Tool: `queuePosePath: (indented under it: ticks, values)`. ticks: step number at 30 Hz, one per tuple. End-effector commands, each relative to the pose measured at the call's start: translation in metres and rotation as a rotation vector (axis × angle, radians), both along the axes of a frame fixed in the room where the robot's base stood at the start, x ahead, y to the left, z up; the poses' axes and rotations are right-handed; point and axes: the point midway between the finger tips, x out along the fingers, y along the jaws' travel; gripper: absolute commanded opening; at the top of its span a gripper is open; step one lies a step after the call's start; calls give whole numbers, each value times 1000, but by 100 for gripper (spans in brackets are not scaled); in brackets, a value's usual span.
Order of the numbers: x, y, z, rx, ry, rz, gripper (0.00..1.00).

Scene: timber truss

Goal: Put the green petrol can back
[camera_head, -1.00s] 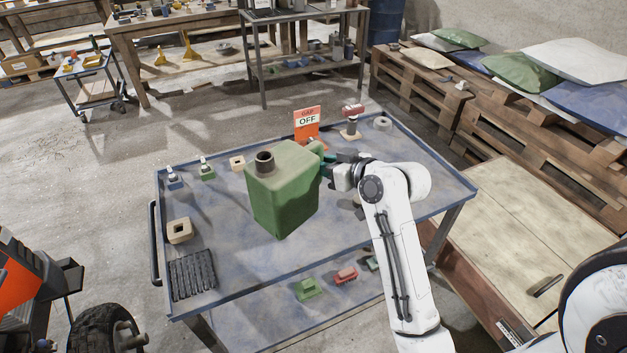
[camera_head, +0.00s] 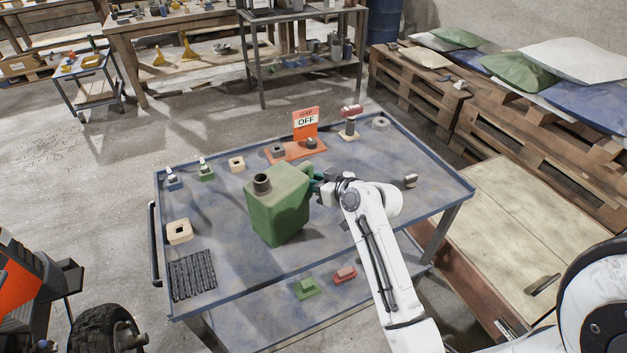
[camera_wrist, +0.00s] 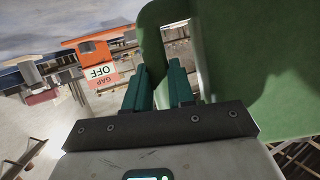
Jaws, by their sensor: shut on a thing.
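The green petrol can (camera_head: 277,208) is upright over the middle of the blue-grey metal table (camera_head: 225,263), its dark open neck at the top left. In the head view its base looks low, at or very near the tabletop; I cannot tell for sure whether it touches. My gripper (camera_head: 316,184) comes from the right and is shut on the can's handle side. In the wrist view the green fingers (camera_wrist: 160,88) are at the handle, and the can's body (camera_wrist: 270,75) fills the right side.
An orange stand with a GAP OFF sign (camera_head: 305,125) is behind the can. A red-topped tool on a block (camera_head: 350,120), a black ribbed mat (camera_head: 192,276), a wooden square block (camera_head: 179,231), and green (camera_head: 306,288) and red (camera_head: 345,275) pieces lie around. The table's right part is mostly clear.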

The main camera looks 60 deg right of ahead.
Motion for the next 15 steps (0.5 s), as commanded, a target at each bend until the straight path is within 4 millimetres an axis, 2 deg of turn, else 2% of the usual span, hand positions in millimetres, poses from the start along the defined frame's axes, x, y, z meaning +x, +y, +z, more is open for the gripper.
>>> queuePosePath:
  ticks: [6,7,15]
  values:
    - [1,0,-2,0,-5,-1,0]
    - [0,0,-3,0,0,0,25]
    - [0,0,-2,0,0,0,49]
